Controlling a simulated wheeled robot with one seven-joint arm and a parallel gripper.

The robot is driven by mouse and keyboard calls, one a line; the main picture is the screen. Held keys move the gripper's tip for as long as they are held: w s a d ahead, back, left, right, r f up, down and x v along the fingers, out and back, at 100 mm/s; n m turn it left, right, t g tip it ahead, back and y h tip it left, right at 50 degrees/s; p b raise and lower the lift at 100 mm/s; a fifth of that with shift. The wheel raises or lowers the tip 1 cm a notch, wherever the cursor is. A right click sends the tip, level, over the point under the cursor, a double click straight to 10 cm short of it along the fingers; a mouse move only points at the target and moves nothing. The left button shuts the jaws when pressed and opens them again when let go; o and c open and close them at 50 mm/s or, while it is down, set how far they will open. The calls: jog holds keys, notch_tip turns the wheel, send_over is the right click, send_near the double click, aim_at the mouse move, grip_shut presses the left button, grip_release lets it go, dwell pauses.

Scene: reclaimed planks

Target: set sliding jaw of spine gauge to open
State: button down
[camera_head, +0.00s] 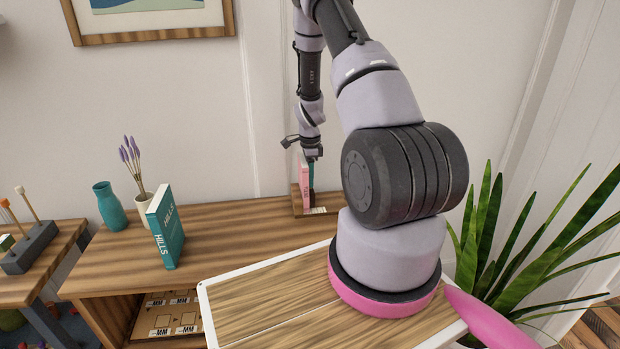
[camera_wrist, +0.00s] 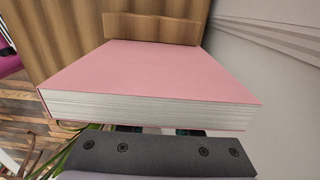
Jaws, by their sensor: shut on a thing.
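The spine gauge (camera_head: 316,212) is a small wooden stand on the far side of the wooden cabinet top, by the wall. A pink book (camera_head: 304,186) stands upright in it. In the wrist view the pink book (camera_wrist: 155,75) fills the middle, with a wooden end piece of the gauge (camera_wrist: 150,29) beyond it. My gripper (camera_head: 312,163) is at the gauge, pointing down beside the book. In the wrist view its fingers (camera_wrist: 160,131) are mostly hidden behind the book. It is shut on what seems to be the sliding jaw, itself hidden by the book.
A teal book (camera_head: 163,228) stands upright on the cabinet top (camera_head: 235,240), with a teal vase (camera_head: 111,206) and a white flower pot (camera_head: 144,205) behind it. A leafy plant (camera_head: 500,240) is at right. The cabinet top between teal book and gauge is clear.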

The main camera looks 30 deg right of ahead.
jog(key=shift+d, duration=0.1)
jog(key=d, duration=0.2)
jog(key=s+d, duration=0.1)
jog(key=d, duration=0.1)
jog(key=shift+s+d, duration=0.2)
jog(key=shift+d, duration=0.15)
jog(key=c, duration=0.6)
grip_release()
jog(key=shift+d, duration=0.1)
notch_tip(320, 180, up, 11)
